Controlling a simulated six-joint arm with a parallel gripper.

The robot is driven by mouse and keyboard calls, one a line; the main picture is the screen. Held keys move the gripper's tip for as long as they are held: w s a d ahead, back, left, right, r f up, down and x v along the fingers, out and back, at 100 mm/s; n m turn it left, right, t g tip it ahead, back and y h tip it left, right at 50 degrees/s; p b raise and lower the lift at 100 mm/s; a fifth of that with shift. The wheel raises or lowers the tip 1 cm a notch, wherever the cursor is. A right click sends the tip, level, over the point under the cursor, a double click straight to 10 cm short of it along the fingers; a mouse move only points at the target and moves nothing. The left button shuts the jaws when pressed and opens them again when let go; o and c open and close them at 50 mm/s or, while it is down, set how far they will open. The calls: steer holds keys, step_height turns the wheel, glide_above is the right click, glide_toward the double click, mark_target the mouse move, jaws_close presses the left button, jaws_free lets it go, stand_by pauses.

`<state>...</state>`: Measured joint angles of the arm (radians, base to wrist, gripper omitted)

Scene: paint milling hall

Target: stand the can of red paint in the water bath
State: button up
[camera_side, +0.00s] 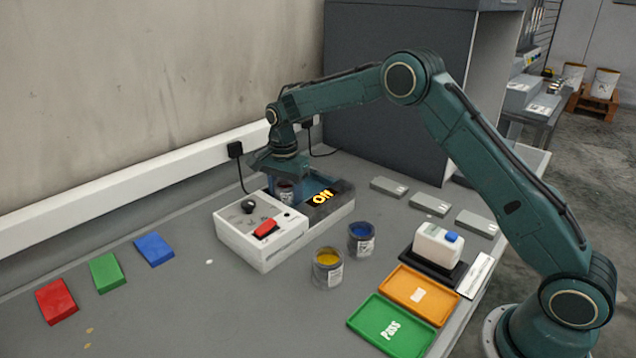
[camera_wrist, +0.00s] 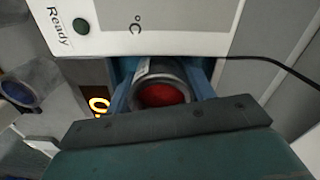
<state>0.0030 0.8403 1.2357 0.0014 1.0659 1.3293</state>
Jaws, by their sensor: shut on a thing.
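The can of red paint (camera_wrist: 163,95) is between the blue fingers of my gripper (camera_wrist: 162,84) in the wrist view, its red top facing the camera. In the side view my gripper (camera_side: 285,182) points down and is shut on the can (camera_side: 285,196), which is partly hidden. The water bath (camera_side: 258,252) is a white box with a dark basin and a red switch. Orange glowing characters show on the bath's dark part.
A yellow paint can (camera_side: 327,268) and a blue paint can (camera_side: 361,239) stand right of the bath. An orange tray (camera_side: 408,316), a green Pass tray (camera_side: 372,345) and a white bottle (camera_side: 437,246) are farther right. Red, green and blue blocks lie left. A black cable runs behind the bath.

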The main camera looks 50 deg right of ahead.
steer(key=o, duration=1.1)
steer(key=shift+f, duration=0.1)
steer(key=shift+o, duration=0.2)
step_height(320, 180, up, 14)
